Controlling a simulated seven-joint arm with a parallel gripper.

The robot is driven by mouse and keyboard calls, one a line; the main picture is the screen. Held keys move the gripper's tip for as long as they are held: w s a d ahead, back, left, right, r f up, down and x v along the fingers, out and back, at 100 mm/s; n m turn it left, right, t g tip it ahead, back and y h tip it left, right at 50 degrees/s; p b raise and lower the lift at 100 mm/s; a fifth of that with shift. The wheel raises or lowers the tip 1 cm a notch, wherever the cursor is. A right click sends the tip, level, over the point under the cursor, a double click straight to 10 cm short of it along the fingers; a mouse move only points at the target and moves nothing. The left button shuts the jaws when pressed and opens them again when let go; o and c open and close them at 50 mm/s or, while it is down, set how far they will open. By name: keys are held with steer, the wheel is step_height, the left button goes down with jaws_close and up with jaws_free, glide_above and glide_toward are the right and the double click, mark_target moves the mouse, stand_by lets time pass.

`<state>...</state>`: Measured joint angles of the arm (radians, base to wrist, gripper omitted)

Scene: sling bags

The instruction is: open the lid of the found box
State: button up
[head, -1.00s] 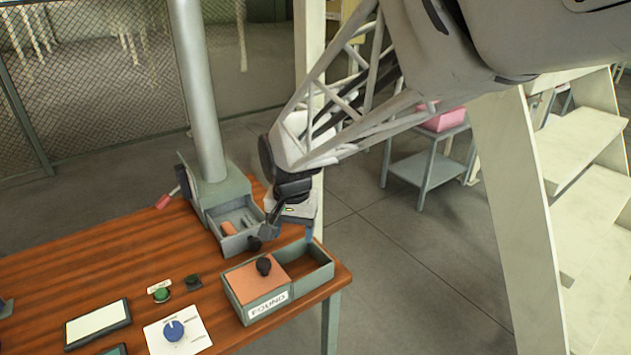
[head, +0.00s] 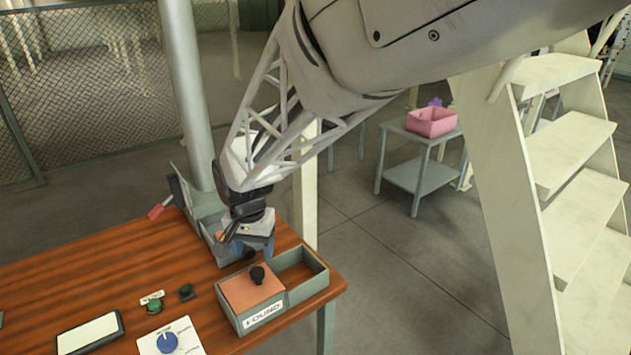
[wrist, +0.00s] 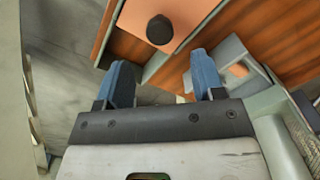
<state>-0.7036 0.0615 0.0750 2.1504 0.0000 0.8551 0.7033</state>
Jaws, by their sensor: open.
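The found box (head: 263,316) stands at the table's right end, its label facing front. Its orange-brown lid (head: 242,292) covers the left half, with a black knob (head: 257,274) on top. The right half is uncovered and looks empty. My gripper (head: 254,250) is just behind the box, its blue fingers pointing down, apart from the knob. In the wrist view, my gripper (wrist: 163,78) is open with nothing between its fingers. The knob (wrist: 160,29) and lid (wrist: 190,12) show beyond the fingertips there.
A grey post's base (head: 202,206), with a drawer partly hidden by my gripper, stands behind and left of the box. A blue dial (head: 168,343), a green button (head: 154,306) and a framed panel (head: 90,333) lie to the left. The table edge is close on the right.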

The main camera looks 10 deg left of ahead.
mark_target(258, 271)
steer(key=shift+f, duration=3.6)
steer(key=shift+w+d, duration=0.1)
jaws_close()
